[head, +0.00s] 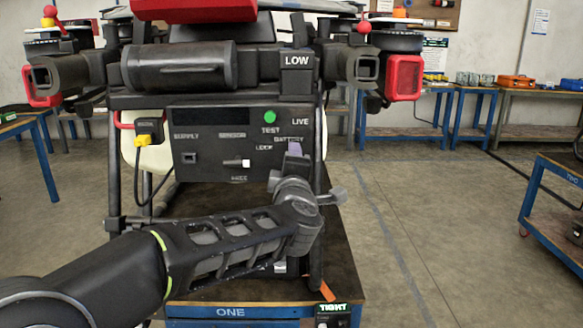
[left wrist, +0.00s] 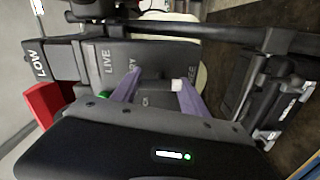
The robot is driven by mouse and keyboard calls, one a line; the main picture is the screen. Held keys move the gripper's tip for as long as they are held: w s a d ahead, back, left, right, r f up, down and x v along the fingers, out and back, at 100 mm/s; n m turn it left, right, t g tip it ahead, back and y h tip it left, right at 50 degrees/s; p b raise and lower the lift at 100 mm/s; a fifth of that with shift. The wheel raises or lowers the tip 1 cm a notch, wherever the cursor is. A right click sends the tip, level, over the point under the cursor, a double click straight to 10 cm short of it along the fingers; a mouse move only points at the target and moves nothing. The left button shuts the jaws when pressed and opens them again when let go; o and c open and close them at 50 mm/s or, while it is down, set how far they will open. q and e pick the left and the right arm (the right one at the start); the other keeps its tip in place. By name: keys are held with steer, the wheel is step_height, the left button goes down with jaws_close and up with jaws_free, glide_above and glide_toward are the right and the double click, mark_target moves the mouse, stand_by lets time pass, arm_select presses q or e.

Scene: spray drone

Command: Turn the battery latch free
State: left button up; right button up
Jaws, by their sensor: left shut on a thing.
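The spray drone's dark control panel (head: 215,160) faces me and carries the labels SUPPLY, TEST, LIVE, BATTERY and LOCK. My left gripper (head: 294,151) reaches the panel's right part, just below the BATTERY label. In the left wrist view its two purple fingers (left wrist: 157,88) are on either side of the battery latch (left wrist: 155,85), a short dark grey bar with a white end pointing right in that view. The gripper is shut on this latch. My right gripper is in neither view.
The drone stands on a bench marked ONE (head: 230,311). A dark knob with a white tip (head: 241,163) sits left of my gripper, and a green button (head: 270,117) sits above. A yellow plug (head: 145,140) with a cable hangs at left. Floor (head: 440,230) is clear at right.

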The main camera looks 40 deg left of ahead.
arm_select(q)
steer(key=o, duration=1.3)
steer(key=shift+s, duration=0.1)
steer(key=v, duration=0.7)
steer(key=shift+s+d, duration=0.25)
